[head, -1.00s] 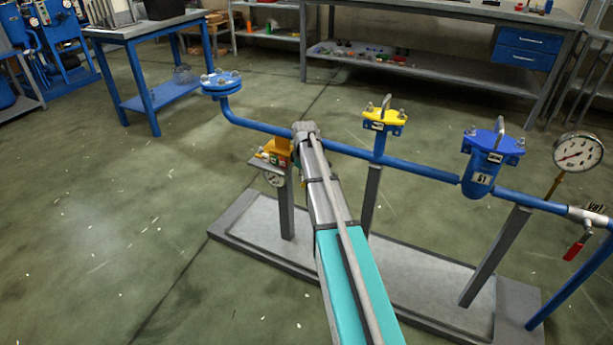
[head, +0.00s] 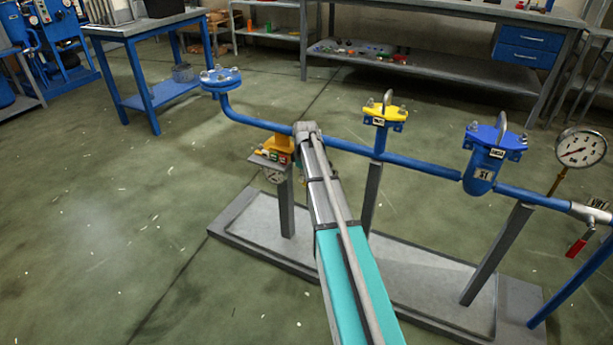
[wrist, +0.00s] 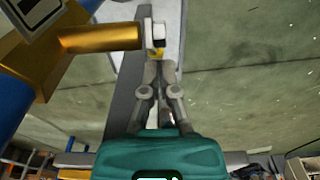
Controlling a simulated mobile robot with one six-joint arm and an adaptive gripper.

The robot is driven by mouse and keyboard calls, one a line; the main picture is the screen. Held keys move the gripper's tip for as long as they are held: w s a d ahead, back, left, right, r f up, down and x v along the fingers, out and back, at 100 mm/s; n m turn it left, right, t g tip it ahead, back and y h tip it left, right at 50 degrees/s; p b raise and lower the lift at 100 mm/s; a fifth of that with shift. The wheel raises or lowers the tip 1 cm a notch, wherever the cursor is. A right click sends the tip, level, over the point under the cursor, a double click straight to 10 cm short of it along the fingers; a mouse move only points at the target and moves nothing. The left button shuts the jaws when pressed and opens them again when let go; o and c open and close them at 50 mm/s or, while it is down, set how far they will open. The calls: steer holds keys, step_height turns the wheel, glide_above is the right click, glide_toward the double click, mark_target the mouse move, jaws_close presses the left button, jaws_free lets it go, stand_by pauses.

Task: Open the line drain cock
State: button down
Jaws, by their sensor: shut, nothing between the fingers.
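A gold-coloured fitting (head: 284,143) hangs under the blue pipe at its left part in the head view, partly hidden by my arm. In the wrist view, its gold stem (wrist: 100,38) comes in from the left and ends in a small white and yellow piece (wrist: 155,40), which looks like the cock's handle end. My gripper (wrist: 160,68) is shut and empty, its fingertips just below this piece in the picture. I cannot tell whether they touch it. My arm hides the gripper in the head view.
The blue pipe (head: 425,169) carries a yellow-topped fitting (head: 385,112) and a blue-topped vessel (head: 484,165). A gauge (head: 580,147) and a red-handled valve (head: 577,248) stand at right. Grey posts rise from a base plate (head: 420,285). The floor at left is clear.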

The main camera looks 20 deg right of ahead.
steer(key=shift+r, duration=0.15)
step_height(320, 180, up, 10)
steer(key=p, duration=1)
steer(key=shift+w+a, duration=0.2)
steer(key=shift+w, duration=0.1)
steer(key=c, duration=1.1)
jaws_free()
steer(key=shift+o, duration=0.9)
steer(key=shift+s+a, duration=0.25)
steer(key=o, duration=0.4)
steer(key=shift+s+a+m, duration=0.3)
steer(key=shift+s+a, duration=0.6)
steer(key=shift+a, duration=0.1)
steer(key=shift+c, duration=0.2)
steer(key=s+a+m, duration=0.3)
steer(key=s+a, duration=0.6)
steer(key=s, duration=0.3)
steer(key=s+a+m, duration=0.4)
steer(key=s+a, duration=0.5)
steer(key=s, duration=0.3)
steer(key=shift+a+f+g+h, duration=0.2)
steer(key=shift+g+h, duration=0.1)
